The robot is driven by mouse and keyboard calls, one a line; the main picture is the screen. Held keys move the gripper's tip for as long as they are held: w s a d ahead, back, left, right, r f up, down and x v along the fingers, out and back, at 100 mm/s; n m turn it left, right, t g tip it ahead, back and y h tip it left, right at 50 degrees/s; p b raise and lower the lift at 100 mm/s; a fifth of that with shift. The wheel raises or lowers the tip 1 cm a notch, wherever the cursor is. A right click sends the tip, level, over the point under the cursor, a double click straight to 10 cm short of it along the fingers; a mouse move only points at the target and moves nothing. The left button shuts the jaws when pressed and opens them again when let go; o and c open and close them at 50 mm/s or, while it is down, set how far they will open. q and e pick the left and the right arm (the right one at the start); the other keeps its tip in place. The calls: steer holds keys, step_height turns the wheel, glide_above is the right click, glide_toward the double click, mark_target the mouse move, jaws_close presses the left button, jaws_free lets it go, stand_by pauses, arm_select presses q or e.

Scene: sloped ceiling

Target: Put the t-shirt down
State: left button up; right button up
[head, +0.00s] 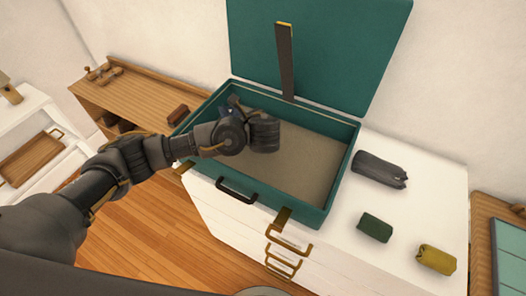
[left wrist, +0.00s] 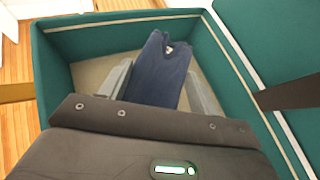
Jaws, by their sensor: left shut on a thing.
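A folded navy blue t-shirt (left wrist: 160,72) shows in the left wrist view between the two grey fingers of my left gripper (left wrist: 159,70). The gripper is shut on it, inside the open teal suitcase (left wrist: 75,42). In the head view the suitcase (head: 333,188) stands on a white dresser, and my left gripper (head: 233,113) is over its left back part. My own wrist hides most of the t-shirt there. I cannot tell whether the t-shirt touches the beige suitcase floor. My right gripper is not in view.
The suitcase lid (head: 345,50) stands open at the back, with a dark strap (head: 286,62) before it. The suitcase's right half is empty. A dark grey roll (head: 379,169), a green roll (head: 375,228) and a mustard roll (head: 436,260) lie on the white dresser (head: 330,250).

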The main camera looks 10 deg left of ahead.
arm_select(q)
step_height(320, 180, down, 6)
steer(key=shift+r+p, duration=0.2)
steer(key=shift+p, duration=0.45)
step_height(320, 180, down, 3)
steer(key=shift+p, duration=0.5)
steer(key=shift+f, duration=0.5)
steer(key=o, duration=1.2)
steer(key=shift+f, duration=0.15)
